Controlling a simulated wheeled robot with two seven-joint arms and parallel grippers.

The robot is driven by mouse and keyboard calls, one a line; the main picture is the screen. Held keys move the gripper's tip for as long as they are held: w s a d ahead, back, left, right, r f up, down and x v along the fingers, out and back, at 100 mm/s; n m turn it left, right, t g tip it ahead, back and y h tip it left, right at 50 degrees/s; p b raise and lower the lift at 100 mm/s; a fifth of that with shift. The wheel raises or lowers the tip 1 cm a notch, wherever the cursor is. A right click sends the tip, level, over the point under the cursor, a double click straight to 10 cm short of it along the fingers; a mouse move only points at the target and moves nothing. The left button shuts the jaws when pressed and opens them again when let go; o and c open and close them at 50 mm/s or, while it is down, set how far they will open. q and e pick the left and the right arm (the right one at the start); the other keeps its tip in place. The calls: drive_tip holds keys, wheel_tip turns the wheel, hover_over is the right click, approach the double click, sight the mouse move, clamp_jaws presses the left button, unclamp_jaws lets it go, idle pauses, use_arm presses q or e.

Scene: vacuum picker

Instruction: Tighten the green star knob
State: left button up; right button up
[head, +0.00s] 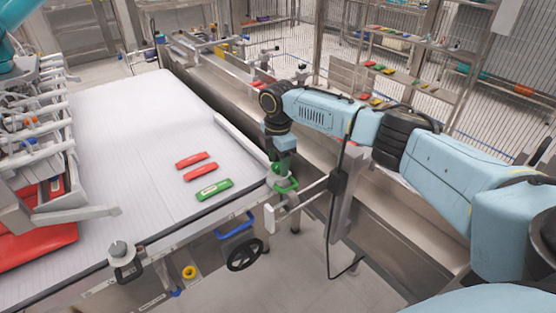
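The green star knob (287,185) sits on a bracket at the right edge of the white table, close to its near right corner. My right arm comes in from the right and bends down at the wrist. My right gripper (282,165) points down at the knob and hides part of its top. The gripper is at the knob, but the fingers are too small and covered to tell whether they are shut on it. My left gripper is not in view.
Two red pieces (200,172) and a green-framed piece (214,190) lie on the white table (120,130). A grey knob (119,250) and a black handwheel (244,254) are at the near edge. A rack with white arms stands left. Shelves stand behind.

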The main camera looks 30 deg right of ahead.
drive_tip(key=c, duration=0.9)
drive_tip(key=shift+r+m+p, duration=0.1)
drive_tip(key=shift+m+p, duration=0.4)
drive_tip(key=shift+p, duration=0.35)
drive_tip(key=shift+c, duration=0.2)
drive_tip(key=m+p, duration=0.7)
drive_tip(key=m, duration=0.1)
drive_tip(key=shift+m+p, duration=0.3)
drive_tip(key=shift+p, duration=0.1)
drive_tip(key=m+p, duration=0.2)
drive_tip(key=m, duration=0.1)
drive_tip(key=shift+m, duration=0.3)
drive_tip(key=m+p, duration=0.1)
drive_tip(key=m, duration=0.2)
drive_tip(key=shift+m, duration=0.3)
drive_tip(key=m+p, duration=0.1)
drive_tip(key=m, duration=0.2)
drive_tip(key=shift+m, duration=0.3)
drive_tip(key=shift+m+p, duration=0.4)
drive_tip(key=shift+m, duration=1.4)
drive_tip(key=shift+w, duration=0.1)
